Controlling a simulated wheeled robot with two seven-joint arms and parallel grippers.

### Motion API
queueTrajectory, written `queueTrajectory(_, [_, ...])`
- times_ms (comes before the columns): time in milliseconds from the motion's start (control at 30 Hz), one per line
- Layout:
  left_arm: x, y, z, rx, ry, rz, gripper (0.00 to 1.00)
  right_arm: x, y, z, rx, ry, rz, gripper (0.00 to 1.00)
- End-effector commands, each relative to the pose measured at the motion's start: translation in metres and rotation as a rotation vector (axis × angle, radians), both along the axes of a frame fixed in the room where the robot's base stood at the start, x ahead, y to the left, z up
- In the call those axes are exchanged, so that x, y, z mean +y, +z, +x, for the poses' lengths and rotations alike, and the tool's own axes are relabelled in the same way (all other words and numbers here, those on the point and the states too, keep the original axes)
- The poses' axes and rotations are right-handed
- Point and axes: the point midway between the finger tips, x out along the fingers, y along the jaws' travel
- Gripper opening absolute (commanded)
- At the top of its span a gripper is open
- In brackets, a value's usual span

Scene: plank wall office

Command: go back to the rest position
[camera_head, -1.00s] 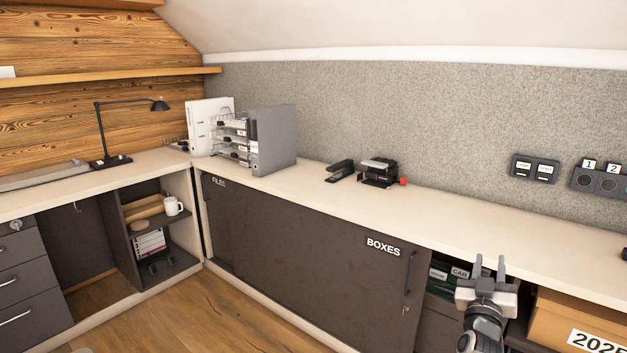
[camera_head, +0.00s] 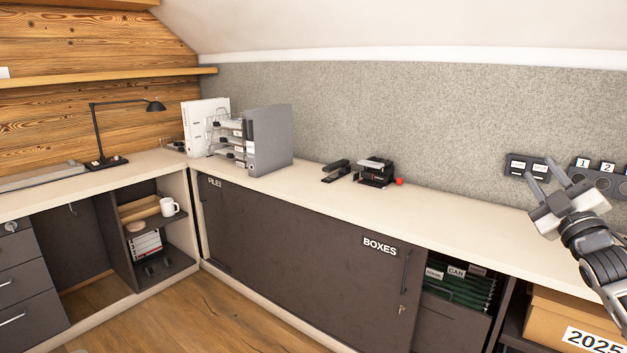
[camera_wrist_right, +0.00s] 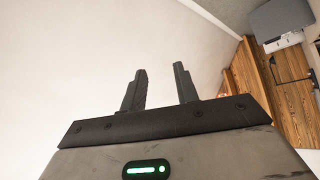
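My right gripper (camera_head: 547,176) is raised at the right of the head view, in front of the counter's back panel. Its two fingers are apart with nothing between them. In the right wrist view the gripper (camera_wrist_right: 161,88) also shows two separated fingers, with only the pale sloped ceiling behind them. My left gripper does not show in any view.
A long pale counter (camera_head: 450,225) runs along the grey panel. On it stand a stapler (camera_head: 336,170), a hole punch (camera_head: 375,172), binders (camera_head: 268,140) and a lamp (camera_head: 98,135). Below are a sliding door (camera_head: 300,235), hanging files (camera_head: 460,285) and a cardboard box (camera_head: 560,322).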

Motion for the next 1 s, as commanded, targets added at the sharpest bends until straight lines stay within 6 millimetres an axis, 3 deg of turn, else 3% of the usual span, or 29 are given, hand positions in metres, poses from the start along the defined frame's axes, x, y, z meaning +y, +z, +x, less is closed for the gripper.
queueTrajectory(200, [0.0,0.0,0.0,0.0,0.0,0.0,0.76,-0.032,-0.05,0.014,0.258,-0.095,0.258,0.3])
queueTrajectory(400, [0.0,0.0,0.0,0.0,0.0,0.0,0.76,-0.065,-0.102,0.009,0.468,-0.252,0.537,0.3])
queueTrajectory(567, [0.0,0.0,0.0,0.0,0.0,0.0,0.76,-0.007,-0.165,-0.003,0.562,-0.168,0.532,0.3])
queueTrajectory(767, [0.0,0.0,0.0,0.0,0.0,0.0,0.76,0.07,-0.243,-0.042,0.69,-0.062,0.56,0.3])
queueTrajectory(867, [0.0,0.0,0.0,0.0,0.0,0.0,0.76,0.118,-0.286,-0.077,0.771,0.003,0.597,0.3])
queueTrajectory(1000, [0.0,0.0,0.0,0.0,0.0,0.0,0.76,0.187,-0.334,-0.144,0.88,0.094,0.682,0.3])
